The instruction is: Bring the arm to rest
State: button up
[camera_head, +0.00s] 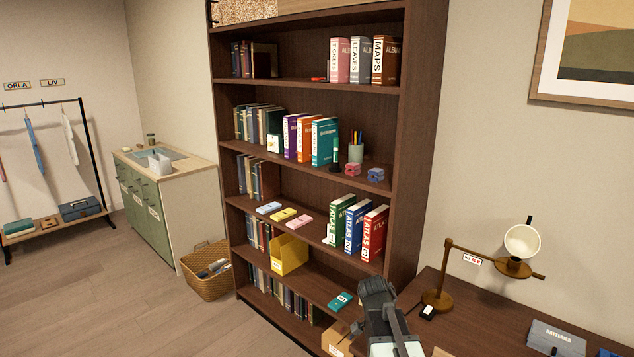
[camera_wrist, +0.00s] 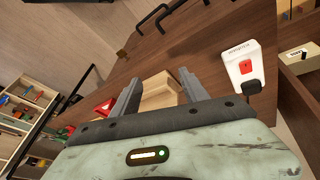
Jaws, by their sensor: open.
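My gripper (camera_head: 376,290) is raised at the lower middle of the head view, in front of the bookcase's lower right corner and beside the desk's left end. In the wrist view my gripper (camera_wrist: 160,76) has its two grey fingers spread apart. A tan block-like thing (camera_wrist: 160,94) shows between and beyond the fingers; the fingers are not closed on it, and how far off it lies I cannot tell. Most of my arm is out of the head view.
The dark bookcase (camera_head: 397,200) stands close behind my gripper. The desk (camera_head: 470,325) with a brass lamp (camera_head: 437,298) is to the right. A white box with a red patch (camera_wrist: 243,68) lies right of the fingers. A wicker basket (camera_head: 207,285) stands left; open floor (camera_head: 110,300) lies beyond.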

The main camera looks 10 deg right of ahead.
jog(key=s+a+n+y, duration=0.2)
jog(key=a+n, duration=0.5)
jog(key=a, duration=0.1)
jog(key=s+a+f+n+y, duration=0.1)
jog(key=a+n+y, duration=0.1)
jog(key=a+n, duration=0.5)
jog(key=shift+s+a+n+t+y, duration=0.3)
jog(key=shift+s+a+n+t, duration=0.1)
jog(key=shift+a, duration=0.3)
